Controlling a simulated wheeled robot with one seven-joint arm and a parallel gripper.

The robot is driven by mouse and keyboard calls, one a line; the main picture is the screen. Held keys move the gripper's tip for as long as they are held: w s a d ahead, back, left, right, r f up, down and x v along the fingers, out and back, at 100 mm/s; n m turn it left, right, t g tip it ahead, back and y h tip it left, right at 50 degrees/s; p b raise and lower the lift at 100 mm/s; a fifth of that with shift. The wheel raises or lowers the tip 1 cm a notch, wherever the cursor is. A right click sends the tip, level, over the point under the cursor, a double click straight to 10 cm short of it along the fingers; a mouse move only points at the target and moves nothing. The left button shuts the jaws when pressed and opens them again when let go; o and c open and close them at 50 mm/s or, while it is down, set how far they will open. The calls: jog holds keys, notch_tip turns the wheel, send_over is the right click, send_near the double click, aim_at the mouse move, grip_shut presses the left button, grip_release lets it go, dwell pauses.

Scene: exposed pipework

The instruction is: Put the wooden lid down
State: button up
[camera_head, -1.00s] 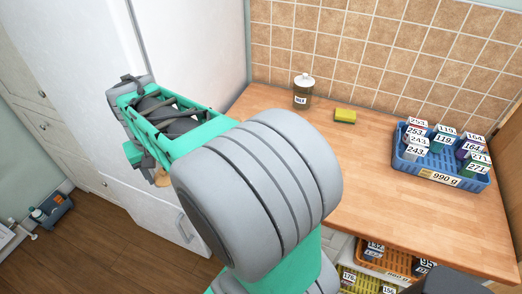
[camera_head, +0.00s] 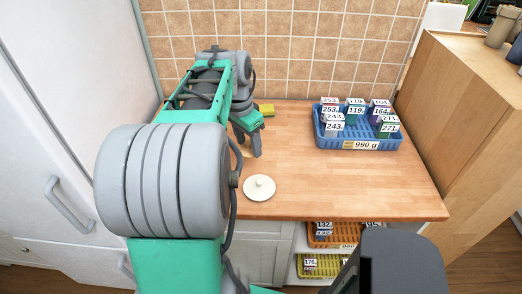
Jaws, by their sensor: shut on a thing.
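My gripper (camera_head: 254,146) hangs over the wooden counter, left of the blue basket. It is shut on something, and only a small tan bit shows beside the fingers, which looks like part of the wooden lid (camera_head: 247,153). Most of it is hidden by my gripper and arm. I cannot tell whether it touches the counter. A round, cream-white disc with a small knob (camera_head: 259,187) lies flat on the counter, nearer to me and apart from the fingers.
The blue basket (camera_head: 358,144) with several numbered boxes stands on the right of the counter (camera_head: 330,190). A yellow sponge (camera_head: 266,110) lies behind my gripper by the tiled wall. The counter is clear between disc and basket. Orange and yellow baskets sit on shelves below.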

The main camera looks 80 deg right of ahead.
jog(key=d+f+p, duration=0.1)
jog(key=d+f, duration=0.2)
jog(key=d+f+p, duration=0.1)
jog(key=d+f, duration=0.1)
jog(key=d, duration=0.2)
jog(key=s+d+f+p, duration=0.1)
jog(key=d+f, duration=0.2)
jog(key=d, duration=0.1)
jog(key=shift+d+f, duration=0.15)
jog(key=shift+f, duration=0.2)
notch_tip(320, 180, down, 3)
jog(key=shift+r+p, duration=0.15)
jog(key=shift+p, duration=0.4)
jog(key=shift+f, duration=0.4)
jog(key=o, duration=1.3)
jog(key=shift+o, duration=0.2)
